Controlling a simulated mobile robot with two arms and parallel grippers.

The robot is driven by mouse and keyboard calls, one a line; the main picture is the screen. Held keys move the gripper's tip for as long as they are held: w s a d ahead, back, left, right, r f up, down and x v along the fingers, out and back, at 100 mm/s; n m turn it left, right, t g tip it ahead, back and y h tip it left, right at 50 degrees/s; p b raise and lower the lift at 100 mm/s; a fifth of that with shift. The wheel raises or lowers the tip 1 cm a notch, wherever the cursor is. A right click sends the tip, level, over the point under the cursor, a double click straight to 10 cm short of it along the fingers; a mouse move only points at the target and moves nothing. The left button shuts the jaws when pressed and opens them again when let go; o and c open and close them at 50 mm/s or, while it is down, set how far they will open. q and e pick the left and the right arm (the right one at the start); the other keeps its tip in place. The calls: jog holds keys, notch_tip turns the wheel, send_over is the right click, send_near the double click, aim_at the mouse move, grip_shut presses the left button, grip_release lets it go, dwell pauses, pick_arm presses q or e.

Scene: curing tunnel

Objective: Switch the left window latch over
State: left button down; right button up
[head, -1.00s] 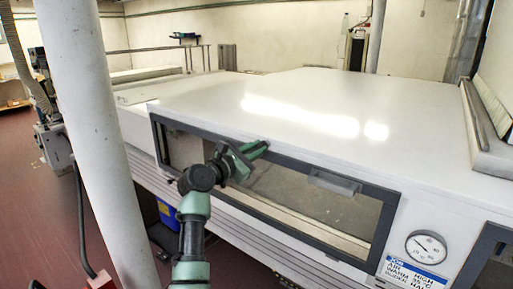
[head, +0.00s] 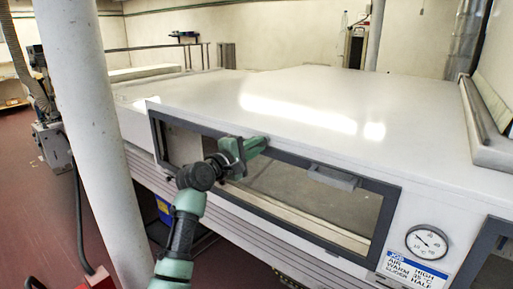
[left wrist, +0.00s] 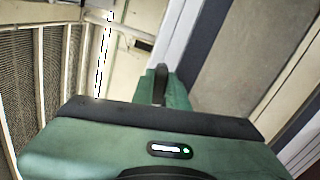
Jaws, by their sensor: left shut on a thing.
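The window (head: 300,197) has a dark grey frame and is set in the front of the white tunnel housing. My left gripper (head: 256,146) is at the frame's top edge, left of its middle. It is shut on a small dark grey piece, which appears to be the left window latch (left wrist: 160,86), seen between the green fingers in the left wrist view. In the head view the gripper covers this latch, so which way it is turned cannot be told. A second grey latch (head: 334,177) sticks out from the top frame further right. My right gripper is not in view.
A round dial gauge (head: 427,242) and a blue and white label (head: 411,270) are right of the window. A thick white post (head: 92,130) stands close on the left. The housing's white top (head: 290,85) is clear.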

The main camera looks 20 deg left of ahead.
pick_arm(q)
jog(key=shift+f+m, duration=0.15)
jog(key=shift+m, duration=0.75)
jog(key=c, duration=1.4)
grip_release()
jog(key=shift+s, duration=0.1)
jog(key=b+v, duration=0.2)
jog(key=v, duration=0.5)
jog(key=shift+s+b, duration=0.3)
jog(key=shift+b, duration=0.05)
